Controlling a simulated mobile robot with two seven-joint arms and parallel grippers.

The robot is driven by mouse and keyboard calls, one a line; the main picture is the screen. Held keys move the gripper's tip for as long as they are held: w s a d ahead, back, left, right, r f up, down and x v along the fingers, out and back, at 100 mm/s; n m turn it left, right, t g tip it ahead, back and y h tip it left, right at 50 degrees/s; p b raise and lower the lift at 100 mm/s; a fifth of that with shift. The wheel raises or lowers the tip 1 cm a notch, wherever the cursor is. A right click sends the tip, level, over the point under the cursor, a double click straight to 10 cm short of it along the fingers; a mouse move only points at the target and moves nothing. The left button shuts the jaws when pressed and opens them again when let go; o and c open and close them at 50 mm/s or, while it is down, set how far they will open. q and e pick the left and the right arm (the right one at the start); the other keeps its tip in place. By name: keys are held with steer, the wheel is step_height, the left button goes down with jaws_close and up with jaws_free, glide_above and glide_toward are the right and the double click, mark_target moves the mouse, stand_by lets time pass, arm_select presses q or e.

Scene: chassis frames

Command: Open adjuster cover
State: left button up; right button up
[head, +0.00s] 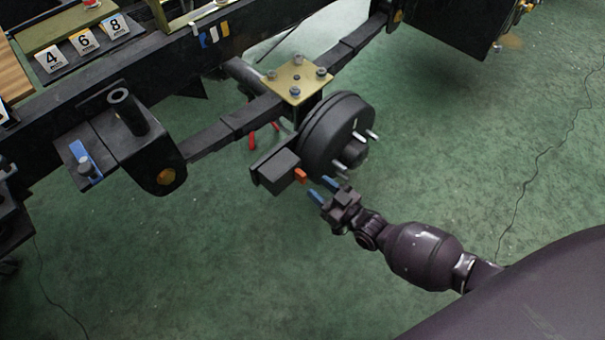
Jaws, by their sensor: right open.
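A black brake drum (338,135) with wheel studs sits on the axle under the chassis frame. A dark box-shaped part (275,170) is beside the drum on its lower left. A small orange piece (300,175) sits at the right end of this box; it may be the adjuster cover, but it is too small to tell. My right gripper (321,189) has blue fingertips. It is open and empty, just right of and below the orange piece, with a small gap between them. My left gripper is not in view.
A leaf spring (222,134) and a gold plate with bolts (296,80) lie above the drum. A black chassis rail (150,75) crosses the upper left, with number cards (84,41) on a shelf. Green floor (200,270) is clear below.

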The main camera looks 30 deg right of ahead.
mark_target(305, 177)
steer(key=shift+b+x, duration=0.65)
steer(key=shift+x, duration=2.5)
steer(key=shift+c, duration=0.3)
steer(key=shift+f, duration=0.1)
jaws_close()
